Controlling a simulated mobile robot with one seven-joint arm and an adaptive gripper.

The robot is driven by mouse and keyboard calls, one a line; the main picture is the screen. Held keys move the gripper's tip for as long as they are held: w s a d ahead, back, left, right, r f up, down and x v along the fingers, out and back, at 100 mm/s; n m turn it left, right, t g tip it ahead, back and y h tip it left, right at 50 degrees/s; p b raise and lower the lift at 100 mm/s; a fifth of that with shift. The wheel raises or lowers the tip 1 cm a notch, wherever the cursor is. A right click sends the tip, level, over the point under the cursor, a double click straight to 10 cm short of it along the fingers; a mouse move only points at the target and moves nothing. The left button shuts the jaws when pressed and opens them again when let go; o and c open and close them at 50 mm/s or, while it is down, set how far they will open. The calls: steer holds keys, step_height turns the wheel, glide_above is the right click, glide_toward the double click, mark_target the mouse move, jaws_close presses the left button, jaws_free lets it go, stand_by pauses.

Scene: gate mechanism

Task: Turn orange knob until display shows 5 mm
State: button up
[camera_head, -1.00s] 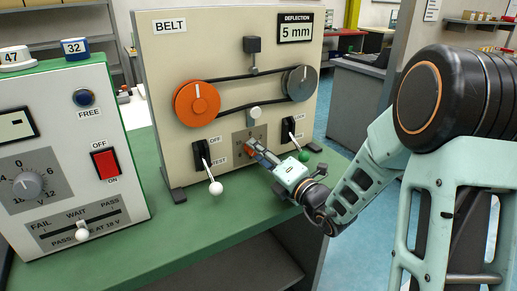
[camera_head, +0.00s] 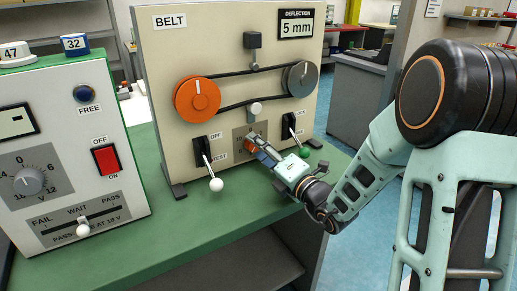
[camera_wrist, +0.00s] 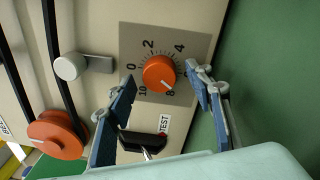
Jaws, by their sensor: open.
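The small orange knob (camera_wrist: 159,72) sits on a grey dial plate (camera_wrist: 190,45) with numbers from 0 to 10. Its white mark points near 8. In the head view the knob (camera_head: 249,146) shows partly behind my gripper (camera_head: 258,147). In the wrist view my gripper (camera_wrist: 164,76) is open, with one blue finger on each side of the knob and gaps between. How far the tips reach along the knob is hard to tell. The deflection display (camera_head: 296,29) reads 5 mm.
The belt panel (camera_head: 225,50) carries a large orange pulley (camera_head: 197,99) and a grey pulley (camera_head: 301,81). A white-tipped lever (camera_head: 215,184) stands left of my gripper, and a green-tipped lever (camera_head: 305,151) close on its right. Green table (camera_head: 160,245) lies below.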

steer(key=v, duration=0.7)
steer(key=shift+s, duration=0.1)
